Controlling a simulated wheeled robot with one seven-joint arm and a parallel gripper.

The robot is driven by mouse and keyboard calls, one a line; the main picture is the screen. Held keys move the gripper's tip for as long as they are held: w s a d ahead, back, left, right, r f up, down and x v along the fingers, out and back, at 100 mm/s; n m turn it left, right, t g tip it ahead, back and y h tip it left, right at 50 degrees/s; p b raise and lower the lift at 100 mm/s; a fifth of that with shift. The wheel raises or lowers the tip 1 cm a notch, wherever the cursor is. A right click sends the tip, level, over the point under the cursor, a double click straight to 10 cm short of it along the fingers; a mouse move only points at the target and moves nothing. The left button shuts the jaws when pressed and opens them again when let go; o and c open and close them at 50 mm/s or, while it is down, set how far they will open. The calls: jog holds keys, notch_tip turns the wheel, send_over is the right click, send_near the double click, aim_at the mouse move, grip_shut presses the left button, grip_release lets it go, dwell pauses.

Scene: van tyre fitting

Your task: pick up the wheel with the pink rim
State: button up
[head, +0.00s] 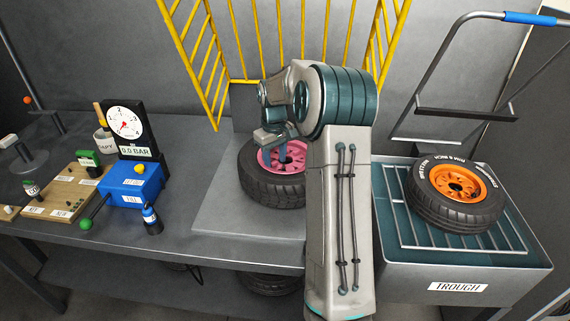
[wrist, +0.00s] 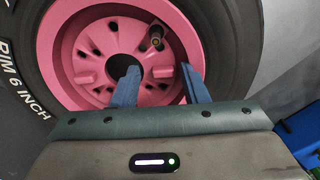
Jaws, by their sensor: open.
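The wheel with the pink rim (head: 268,184) lies flat on a grey plate on the bench in the head view, partly hidden by my arm. In the wrist view its pink rim (wrist: 95,62) and black tyre (wrist: 225,25) fill most of the picture, with a hub hole and a valve visible. My gripper (wrist: 158,75) is open, its two blue fingers pointing at the rim's face near the hub hole. In the head view my gripper (head: 284,157) is over the rim. I cannot tell whether the fingers touch it.
A wheel with an orange rim (head: 457,183) lies on the trough's rack (head: 420,236) at right. A yellow cage (head: 207,62) stands behind the pink wheel. A pressure gauge (head: 124,120), a blue box (head: 132,184) and a small bottle (head: 151,219) stand on the bench to the left.

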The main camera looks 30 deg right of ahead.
jog(key=shift+f, duration=0.2)
grip_shut()
jog(key=shift+w+r, duration=0.15)
jog(key=shift+r, duration=0.5)
notch_tip(320, 180, up, 9)
jog(key=b, duration=0.1)
